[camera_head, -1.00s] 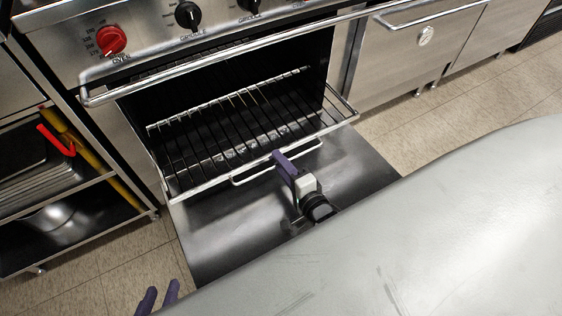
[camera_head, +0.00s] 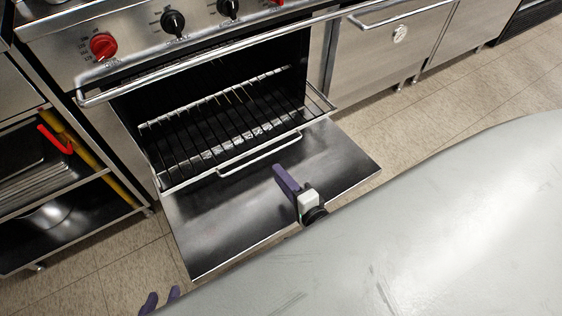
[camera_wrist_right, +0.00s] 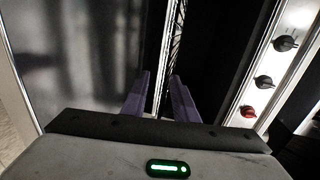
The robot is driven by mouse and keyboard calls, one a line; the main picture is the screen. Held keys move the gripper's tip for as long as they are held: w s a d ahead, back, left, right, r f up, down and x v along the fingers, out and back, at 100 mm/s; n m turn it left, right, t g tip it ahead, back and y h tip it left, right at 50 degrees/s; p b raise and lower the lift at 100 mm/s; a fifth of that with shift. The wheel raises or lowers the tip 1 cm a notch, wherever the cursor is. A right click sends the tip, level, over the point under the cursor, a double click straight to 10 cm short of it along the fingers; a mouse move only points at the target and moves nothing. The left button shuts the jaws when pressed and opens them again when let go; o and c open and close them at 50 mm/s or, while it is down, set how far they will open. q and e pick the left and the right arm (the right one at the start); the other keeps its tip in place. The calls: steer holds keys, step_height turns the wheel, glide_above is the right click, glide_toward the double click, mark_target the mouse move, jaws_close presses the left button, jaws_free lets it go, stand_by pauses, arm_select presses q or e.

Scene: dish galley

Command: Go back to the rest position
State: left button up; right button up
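My right gripper (camera_head: 286,178), with purple fingers, is over the lowered oven door (camera_head: 235,230), in front of the pulled-out wire rack (camera_head: 225,125) and apart from its handle (camera_head: 260,157). In the right wrist view its two fingers (camera_wrist_right: 158,97) are apart with nothing held between them, and the rack (camera_wrist_right: 172,45) shows beyond them. My left gripper (camera_head: 161,302) shows only as two purple fingertips at the bottom left edge, with a gap between them. The rest of it is hidden below the picture and behind my own grey body.
The oven (camera_head: 190,60) has a long front handle bar and knobs, one red (camera_head: 103,46). A shelf unit (camera_head: 50,190) with trays and a bowl stands at the left. Steel cabinets (camera_head: 385,50) line the back right. The tiled floor (camera_head: 430,115) at the right is clear.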

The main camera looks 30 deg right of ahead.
arm_select(q)
steer(key=shift+w, duration=0.3)
arm_select(e)
steer(key=shift+w, duration=0.1)
